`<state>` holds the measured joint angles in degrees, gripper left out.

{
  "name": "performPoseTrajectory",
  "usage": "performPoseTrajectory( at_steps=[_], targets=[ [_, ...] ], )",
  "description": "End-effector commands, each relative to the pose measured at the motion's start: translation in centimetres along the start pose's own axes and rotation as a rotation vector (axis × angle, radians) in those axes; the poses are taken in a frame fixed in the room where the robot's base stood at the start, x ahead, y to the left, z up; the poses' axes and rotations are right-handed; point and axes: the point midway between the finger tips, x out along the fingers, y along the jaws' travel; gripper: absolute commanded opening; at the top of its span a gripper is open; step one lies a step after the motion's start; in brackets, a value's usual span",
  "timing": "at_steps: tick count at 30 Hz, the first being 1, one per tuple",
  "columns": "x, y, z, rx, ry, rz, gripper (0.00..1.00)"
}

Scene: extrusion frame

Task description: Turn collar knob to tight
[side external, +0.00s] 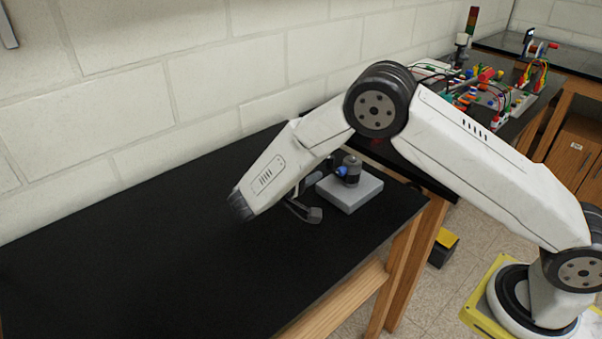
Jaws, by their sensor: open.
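The collar (351,169) is a dark grey upright cylinder with a lighter top. It stands on a light grey block (354,196) near the right end of the black bench. A blue knob (342,171) sticks out from its left side. My gripper (316,213) is open, low over the bench, just left of the block and apart from the knob. One dark finger shows clearly; the rest of the gripper is partly hidden behind my own arm. The knob's turn setting is too small to read.
The black bench top (130,262) is clear to the left and front. A white brick wall (110,110) runs along its back. A second bench behind carries wires and coloured parts (490,95). A dark box with a yellow top (446,240) is on the floor.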

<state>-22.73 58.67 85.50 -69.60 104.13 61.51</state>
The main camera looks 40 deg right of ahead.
Motion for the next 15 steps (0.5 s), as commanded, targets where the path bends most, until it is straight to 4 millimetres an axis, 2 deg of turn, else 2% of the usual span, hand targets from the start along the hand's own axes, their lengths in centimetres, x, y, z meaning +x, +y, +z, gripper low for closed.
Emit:
performPoseTrajectory(
  at_steps=[15],
  targets=[
    [-0.24, -0.02, 0.0, -0.731, 0.0, 0.0, 0.66]
  ],
)
